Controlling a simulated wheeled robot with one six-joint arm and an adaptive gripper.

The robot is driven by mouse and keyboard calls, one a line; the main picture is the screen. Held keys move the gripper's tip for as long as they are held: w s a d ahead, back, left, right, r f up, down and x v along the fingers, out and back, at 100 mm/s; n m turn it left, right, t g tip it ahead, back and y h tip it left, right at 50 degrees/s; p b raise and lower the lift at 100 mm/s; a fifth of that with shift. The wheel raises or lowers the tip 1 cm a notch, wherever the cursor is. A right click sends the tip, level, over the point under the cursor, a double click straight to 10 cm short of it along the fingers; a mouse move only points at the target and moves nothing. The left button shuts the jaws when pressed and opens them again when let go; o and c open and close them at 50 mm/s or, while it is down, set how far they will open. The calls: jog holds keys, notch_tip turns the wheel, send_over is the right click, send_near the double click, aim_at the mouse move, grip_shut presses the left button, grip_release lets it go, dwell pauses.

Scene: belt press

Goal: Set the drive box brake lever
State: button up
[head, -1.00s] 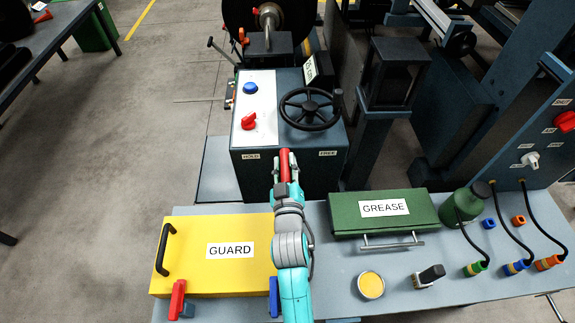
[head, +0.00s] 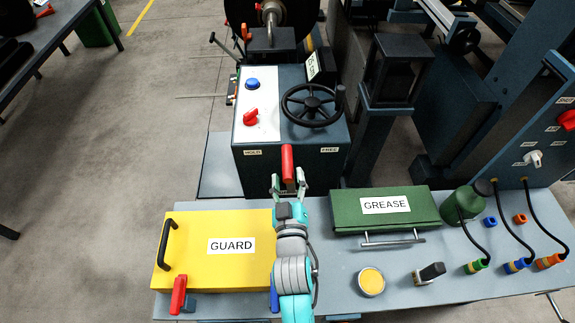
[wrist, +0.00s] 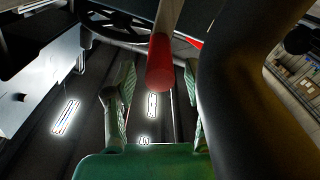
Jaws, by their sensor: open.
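The brake lever (head: 288,163) is a red handle on the front of the drive box (head: 228,178). It stands about midway between the HOLD label (head: 252,152) and the FREE label (head: 329,150). My gripper (head: 289,184) is open in front of the lever, one finger on either side of its lower end. In the wrist view the lever's rounded red end (wrist: 160,64) shows between and beyond the spread fingers (wrist: 156,105). Nothing is held. Whether a finger touches the lever cannot be told.
A black handwheel (head: 312,105), a red knob (head: 251,117) and a blue button (head: 252,84) sit on the box top. The yellow GUARD panel (head: 190,255) and green GREASE box (head: 400,204) lie on the bench on either side of my arm.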

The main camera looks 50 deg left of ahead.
jog(key=shift+v, duration=3.05)
